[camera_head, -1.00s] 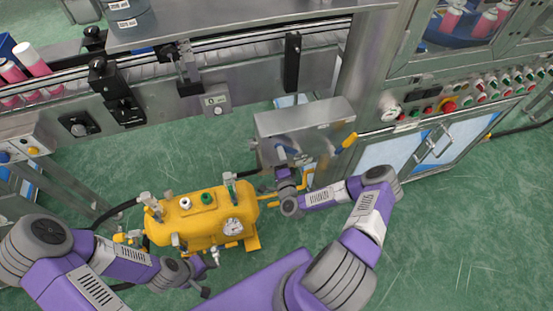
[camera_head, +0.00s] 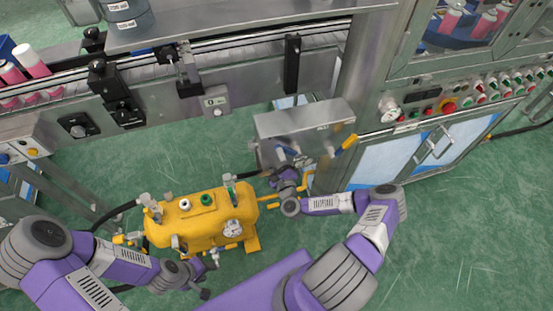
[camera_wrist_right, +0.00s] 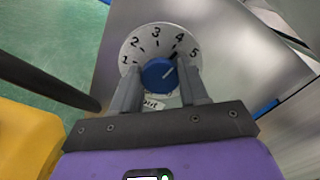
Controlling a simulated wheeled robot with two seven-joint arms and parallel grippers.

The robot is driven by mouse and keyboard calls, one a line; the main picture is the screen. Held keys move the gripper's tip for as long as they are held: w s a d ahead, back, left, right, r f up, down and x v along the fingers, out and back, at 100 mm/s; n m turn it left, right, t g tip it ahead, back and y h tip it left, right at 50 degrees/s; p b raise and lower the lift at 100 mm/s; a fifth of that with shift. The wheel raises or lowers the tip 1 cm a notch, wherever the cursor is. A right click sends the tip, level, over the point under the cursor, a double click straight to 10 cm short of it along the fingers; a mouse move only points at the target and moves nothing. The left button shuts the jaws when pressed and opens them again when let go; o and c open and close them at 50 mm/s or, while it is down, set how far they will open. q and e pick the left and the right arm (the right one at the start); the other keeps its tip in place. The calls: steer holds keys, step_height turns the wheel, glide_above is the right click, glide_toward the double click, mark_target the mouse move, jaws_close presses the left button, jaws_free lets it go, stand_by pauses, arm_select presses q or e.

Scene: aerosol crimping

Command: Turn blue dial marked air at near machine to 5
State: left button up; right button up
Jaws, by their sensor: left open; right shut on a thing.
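The blue dial (camera_wrist_right: 158,74) sits on a round grey scale plate (camera_wrist_right: 146,45) numbered 1 to 5 in the right wrist view. My right gripper (camera_wrist_right: 160,88) is shut on the dial, one finger on each side. A label under the dial is partly hidden. In the head view my right gripper (camera_head: 290,165) is at the front of the grey metal box (camera_head: 305,122), covering the dial. My left gripper (camera_head: 207,277) is open and empty, low beside the yellow tank.
A yellow tank (camera_head: 190,222) with a gauge and valves stands left of my right gripper. A yellow handle (camera_head: 349,142) sticks out at the box's right. A conveyor (camera_head: 225,45) runs behind, and a cabinet (camera_head: 440,150) stands at right. Green floor is clear at lower right.

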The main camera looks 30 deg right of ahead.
steer(key=shift+d+r+m, duration=0.1)
steer(key=shift+m, duration=1.8)
steer(key=o, duration=1)
steer(key=shift+o, duration=0.2)
steer(key=p+v, duration=0.1)
steer(key=v, duration=0.6)
steer(key=shift+s+p, duration=0.3)
